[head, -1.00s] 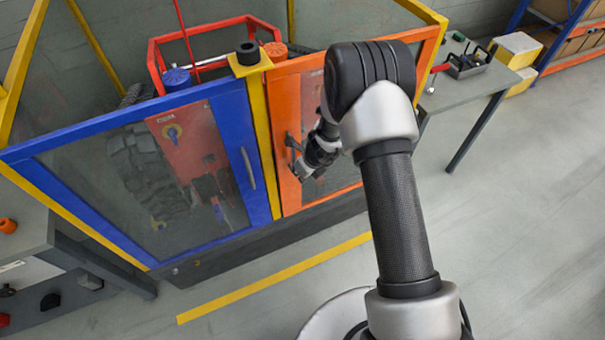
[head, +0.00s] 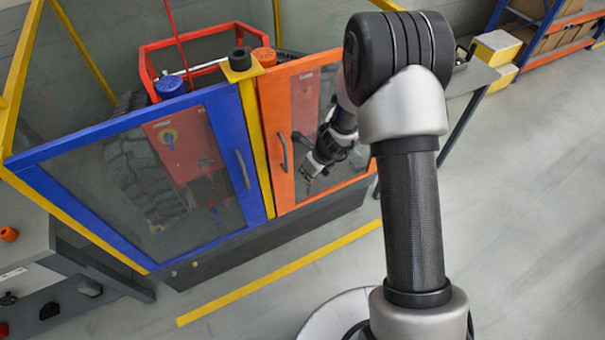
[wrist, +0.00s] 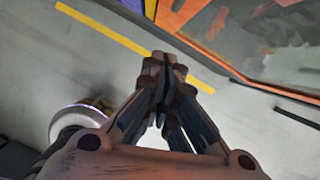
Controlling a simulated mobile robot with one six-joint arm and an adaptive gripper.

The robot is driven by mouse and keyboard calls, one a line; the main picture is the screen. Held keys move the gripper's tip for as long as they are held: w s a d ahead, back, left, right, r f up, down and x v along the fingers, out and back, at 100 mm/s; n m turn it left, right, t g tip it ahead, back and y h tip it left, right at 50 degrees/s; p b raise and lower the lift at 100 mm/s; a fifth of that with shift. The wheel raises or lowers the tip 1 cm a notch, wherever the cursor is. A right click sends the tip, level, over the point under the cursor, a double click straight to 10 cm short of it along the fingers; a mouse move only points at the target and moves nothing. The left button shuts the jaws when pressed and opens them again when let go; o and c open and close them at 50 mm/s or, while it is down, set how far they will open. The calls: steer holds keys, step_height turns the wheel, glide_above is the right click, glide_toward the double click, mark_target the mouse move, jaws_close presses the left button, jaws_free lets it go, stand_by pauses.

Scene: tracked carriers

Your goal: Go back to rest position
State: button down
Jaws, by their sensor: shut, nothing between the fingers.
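My gripper (head: 307,172) is small in the head view, in front of the glass of the orange-framed door (head: 268,130), to the right of that door's handle. It is apart from the handle. In the wrist view my gripper (wrist: 163,62) has its fingertips together with nothing between them, above the grey floor. The orange door and the blue-framed door (head: 240,140) beside it both look shut. My forearm hides the right part of the orange door in the head view.
A yellow post (head: 255,150) stands between the doors. A yellow floor line (head: 280,272) runs in front of the enclosure. A grey table (head: 478,80) stands at the right, a grey bench (head: 28,240) at the left.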

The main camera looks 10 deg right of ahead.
steer(key=shift+s+d+r, duration=0.1)
steer(key=shift+d+r, duration=0.05)
steer(key=shift+r, duration=0.3)
steer(key=s+a+r+n+y+b, duration=0.1)
steer(key=s+r+n, duration=0.4)
steer(key=r, duration=0.5)
steer(key=s+a+r+n, duration=0.2)
steer(key=r+n, duration=0.6)
steer(key=r, duration=0.3)
steer(key=s+d+r+n+h, duration=0.1)
steer(key=s+d+r+n, duration=0.3)
steer(key=s+n, duration=0.3)
steer(key=s+d+r+n+t+h+b, duration=0.1)
steer(key=s+d+r+n, duration=0.3)
steer(key=s+n, duration=0.4)
steer(key=s+h, duration=0.1)
steer(key=s, duration=0.6)
steer(key=shift+s+d+h+b, duration=0.2)
steer(key=shift+s+h+b, duration=0.1)
steer(key=shift+s, duration=0.05)
